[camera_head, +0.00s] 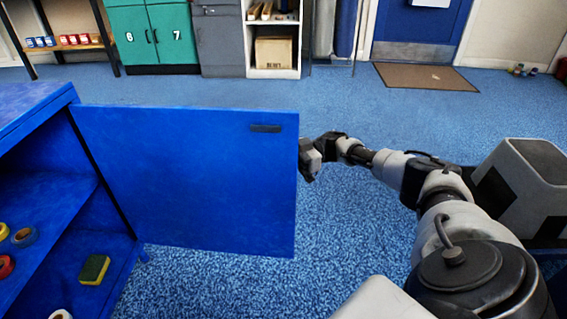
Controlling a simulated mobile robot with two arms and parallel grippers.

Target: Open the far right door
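A blue cabinet (52,101) stands at the left. Its blue door (190,180) is swung wide open, hinged at the cabinet's right front edge, with a dark handle (265,128) near its free upper edge. My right gripper (304,160) is at the door's free right edge, partly hidden behind it. I cannot tell whether it touches the door, or whether its fingers are open or shut. My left gripper is out of view.
Inside the cabinet are a yellow-green sponge (94,269) and several tape rolls (24,236). A green locker (153,37), a white shelf unit (273,72) and a brown mat (425,77) are at the back. Blue carpet between is clear.

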